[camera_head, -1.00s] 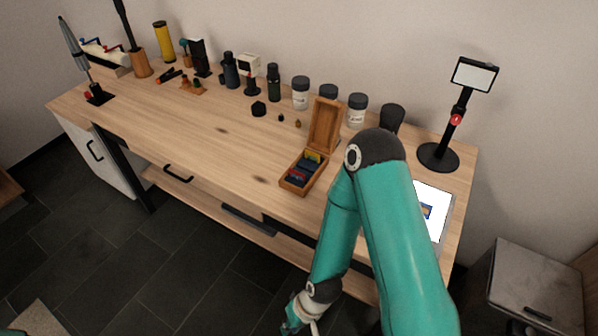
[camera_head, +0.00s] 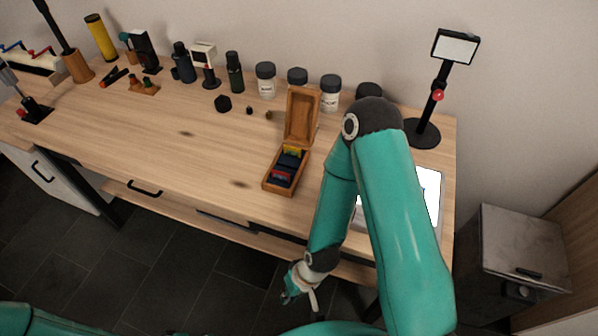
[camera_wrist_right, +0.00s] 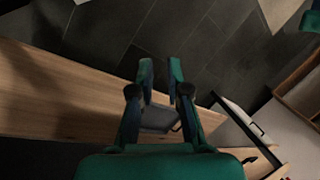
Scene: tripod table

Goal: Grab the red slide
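The red slide (camera_head: 281,176) sits in the front part of an open wooden box (camera_head: 269,186) on the table, with dark and yellow slides behind it. The box lid (camera_head: 301,117) stands up at the back. My right gripper (camera_head: 297,293) hangs in front of the table's front edge, below the tabletop and apart from the box. In the right wrist view my right gripper (camera_wrist_right: 160,75) has its two fingers apart with nothing held between them. The slide does not show in that view. My left gripper is not in view; only a teal part shows at the lower left.
Several jars (camera_head: 265,80) and bottles stand along the back of the wooden table (camera_head: 150,150). A black stand with a screen (camera_head: 455,47) is at the right, near a white-screened tablet (camera_head: 430,195). The tabletop left of the box is mostly clear. A grey cabinet (camera_head: 520,240) stands at the right.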

